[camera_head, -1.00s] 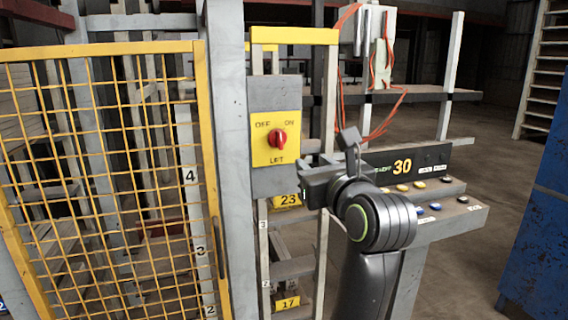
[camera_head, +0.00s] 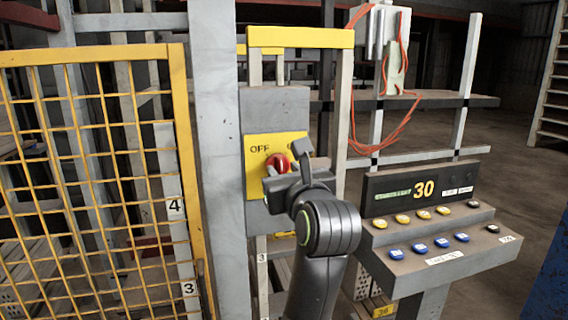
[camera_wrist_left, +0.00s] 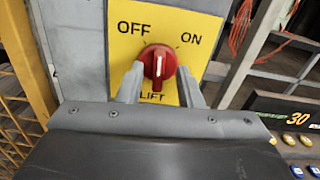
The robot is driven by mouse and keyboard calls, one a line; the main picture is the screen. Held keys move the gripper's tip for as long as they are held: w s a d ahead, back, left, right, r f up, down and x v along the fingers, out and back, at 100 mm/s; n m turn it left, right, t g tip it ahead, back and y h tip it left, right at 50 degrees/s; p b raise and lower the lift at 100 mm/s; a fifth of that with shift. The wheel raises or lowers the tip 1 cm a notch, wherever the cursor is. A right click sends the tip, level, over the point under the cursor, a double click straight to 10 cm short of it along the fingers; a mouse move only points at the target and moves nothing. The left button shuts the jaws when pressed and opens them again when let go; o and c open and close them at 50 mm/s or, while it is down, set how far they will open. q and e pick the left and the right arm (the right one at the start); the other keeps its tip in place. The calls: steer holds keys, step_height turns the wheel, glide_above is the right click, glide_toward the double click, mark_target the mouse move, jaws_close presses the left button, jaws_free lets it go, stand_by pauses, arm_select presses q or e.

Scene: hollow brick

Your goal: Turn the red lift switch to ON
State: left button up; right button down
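The red lift switch (camera_head: 277,163) is a round knob on a yellow plate (camera_head: 257,144) marked OFF, ON and LIFT, fixed to a grey box. In the left wrist view the red knob (camera_wrist_left: 158,62) is upper centre, with OFF at upper left and ON at upper right. Its white mark looks roughly upright, between the two words. My left gripper (camera_head: 287,170) is right at the knob and hides part of the plate. In the wrist view its fingers (camera_wrist_left: 160,82) are apart, one on each side of the knob's lower part. I cannot tell whether they touch it. My right gripper is not in view.
A yellow mesh gate (camera_head: 100,180) and grey post (camera_head: 213,130) stand left of the switch box (camera_head: 275,105). A console (camera_head: 440,238) with blue and yellow buttons and a display reading 30 stands close on the right. Orange cables (camera_head: 402,110) hang behind it.

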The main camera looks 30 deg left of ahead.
arm_select(q)
steer(key=shift+w+a, duration=0.15)
steer(key=shift+a, duration=0.05)
steer(key=shift+s+r, duration=0.15)
steer(key=shift+s, duration=0.05)
steer(key=shift+c, duration=0.4)
jaws_close()
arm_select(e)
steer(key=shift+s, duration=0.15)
